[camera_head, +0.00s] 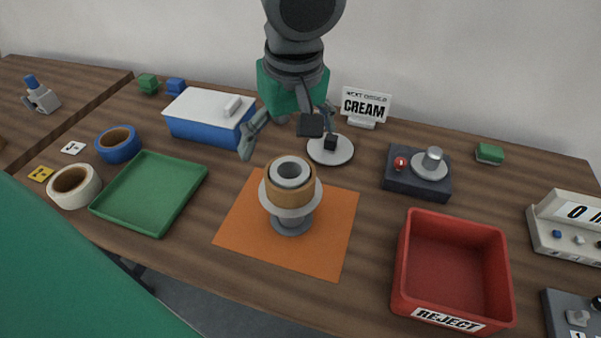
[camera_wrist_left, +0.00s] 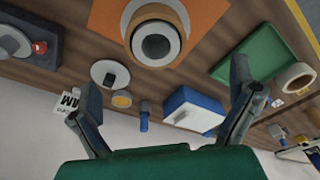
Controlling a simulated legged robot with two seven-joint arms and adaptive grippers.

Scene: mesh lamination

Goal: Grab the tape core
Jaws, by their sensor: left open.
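A brown tape roll with a grey core (camera_head: 291,171) sits on a round grey stand (camera_head: 291,222) on an orange mat (camera_head: 335,225). In the wrist view the tape core (camera_wrist_left: 156,46) shows from above as a ring with a dark hole. My left gripper (camera_head: 288,148) is behind the stand in the head view, its two fingers spread wide and empty. In the wrist view its open fingers (camera_wrist_left: 165,110) frame the lower half, and the core lies beyond them, apart from both. My right gripper is not in view.
A green tray (camera_head: 150,192), a blue tape roll (camera_head: 118,145) and a white roll (camera_head: 75,186) are at left. A blue box with a white lid (camera_head: 205,118) stands behind. A red REJECT bin (camera_head: 452,265) is at right, and a dark device (camera_head: 418,185) behind it.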

